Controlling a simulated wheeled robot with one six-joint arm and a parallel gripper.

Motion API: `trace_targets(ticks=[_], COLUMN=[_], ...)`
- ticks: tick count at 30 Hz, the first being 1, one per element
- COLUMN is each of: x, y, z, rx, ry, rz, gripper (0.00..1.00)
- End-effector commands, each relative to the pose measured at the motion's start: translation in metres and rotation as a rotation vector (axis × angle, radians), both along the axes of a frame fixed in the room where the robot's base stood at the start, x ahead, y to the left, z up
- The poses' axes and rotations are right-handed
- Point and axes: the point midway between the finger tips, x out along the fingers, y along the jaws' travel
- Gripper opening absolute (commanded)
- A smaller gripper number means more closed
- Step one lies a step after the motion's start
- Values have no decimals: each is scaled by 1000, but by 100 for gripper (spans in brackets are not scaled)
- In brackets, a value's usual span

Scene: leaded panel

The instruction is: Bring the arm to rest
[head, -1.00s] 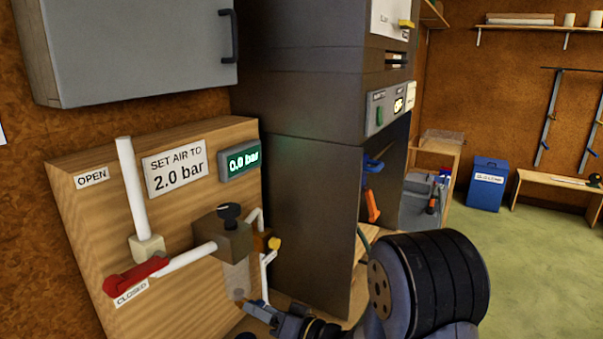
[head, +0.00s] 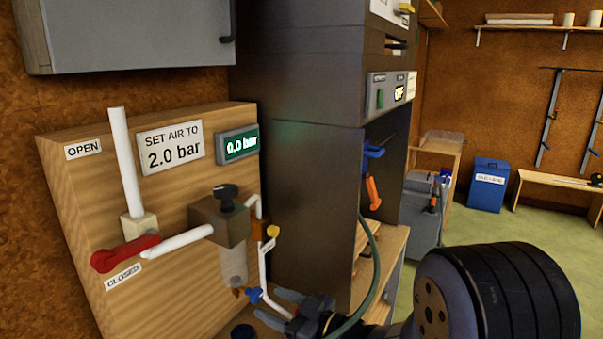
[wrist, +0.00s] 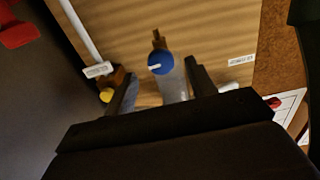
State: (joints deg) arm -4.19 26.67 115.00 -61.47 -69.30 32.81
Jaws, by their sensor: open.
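My gripper (head: 270,304) is at the lower middle of the head view, low in front of the wooden air panel (head: 85,215). Its two fingers are apart with nothing held between them. In the wrist view my gripper (wrist: 160,72) points at a blue knob (wrist: 160,63) under a clear bowl (wrist: 173,85); the knob appears between the fingertips but clear of them. In the head view the blue knob (head: 253,295) sits below the bowl (head: 233,266), just left of my fingers. My dark arm covers the lower right of the head view.
The panel carries a red lever (head: 125,253) on the CLOSED side, a black regulator knob (head: 225,193) and a display (head: 237,146) reading 0.0 bar. A tall dark cabinet (head: 300,150) stands close to the right. Green floor (head: 520,230) is open farther right.

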Motion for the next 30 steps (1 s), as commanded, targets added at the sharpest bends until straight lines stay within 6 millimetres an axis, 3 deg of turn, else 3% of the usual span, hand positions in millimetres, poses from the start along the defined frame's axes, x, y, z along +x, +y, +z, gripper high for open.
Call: trace_targets(ticks=[3,9,22,30], x=[-9,-16,-18,-9], y=[-16,-28,-30,-42], z=[-1,0,0,-7], rx=[0,2,2,2], ry=[0,1,3,-31], rz=[-3,-1,0,-56], gripper=[53,53,53,53])
